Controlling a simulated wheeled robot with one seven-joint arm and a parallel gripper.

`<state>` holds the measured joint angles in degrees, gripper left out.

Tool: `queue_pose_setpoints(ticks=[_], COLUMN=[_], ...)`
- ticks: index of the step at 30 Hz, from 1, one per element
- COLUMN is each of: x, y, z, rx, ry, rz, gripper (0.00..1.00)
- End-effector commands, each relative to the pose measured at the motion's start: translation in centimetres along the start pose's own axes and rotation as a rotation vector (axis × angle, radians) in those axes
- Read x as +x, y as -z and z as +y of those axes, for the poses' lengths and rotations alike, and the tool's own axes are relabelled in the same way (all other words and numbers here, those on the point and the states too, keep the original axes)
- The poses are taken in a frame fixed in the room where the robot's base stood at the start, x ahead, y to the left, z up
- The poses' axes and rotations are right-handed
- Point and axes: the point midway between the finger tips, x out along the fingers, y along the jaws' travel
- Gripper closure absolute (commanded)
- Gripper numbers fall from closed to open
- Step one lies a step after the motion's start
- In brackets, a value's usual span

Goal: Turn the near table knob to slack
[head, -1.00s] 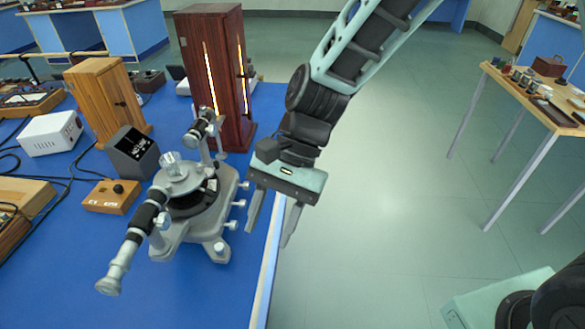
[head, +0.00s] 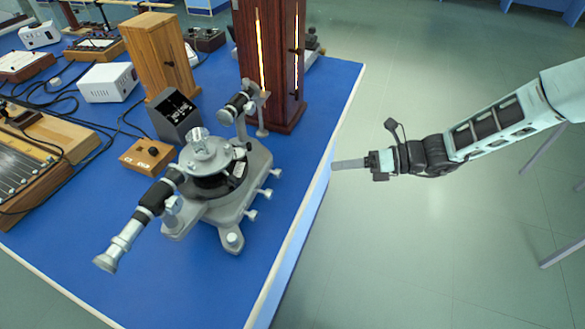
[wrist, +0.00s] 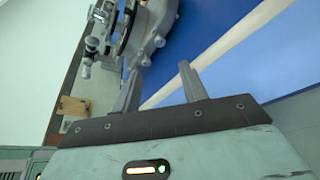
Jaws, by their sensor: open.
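The grey spectrometer (head: 262,160) stands on the blue bench, its telescope pointing to the near left. Three small silver knobs stick out from its right side. The nearest knob (head: 251,214) is the lowest in the head view; the middle knob (head: 266,192) and far knob (head: 277,172) are behind it. My gripper (head: 335,165) is just past the bench's right edge, pointing left, apart from the knobs. In the wrist view its two fingers (wrist: 158,78) are spread with nothing between them. Part of the spectrometer (wrist: 140,25) shows beyond them; its knob settings cannot be read.
A dark red wooden cabinet (head: 285,80) with a lit slit stands behind the spectrometer. A pale wooden box (head: 158,55), dark grey box (head: 175,115) and small wooden switch box (head: 146,157) stand left.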

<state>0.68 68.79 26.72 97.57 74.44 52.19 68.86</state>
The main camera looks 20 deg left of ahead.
Motion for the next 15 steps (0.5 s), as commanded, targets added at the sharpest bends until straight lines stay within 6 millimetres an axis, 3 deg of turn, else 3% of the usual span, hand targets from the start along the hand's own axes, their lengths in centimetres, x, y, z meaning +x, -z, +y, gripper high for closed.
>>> queue_pose_setpoints(ticks=[15], x=[10.7], y=[0.0], z=[0.2], rx=[-0.004], ry=[-0.001], rz=[0.003], gripper=[0.57])
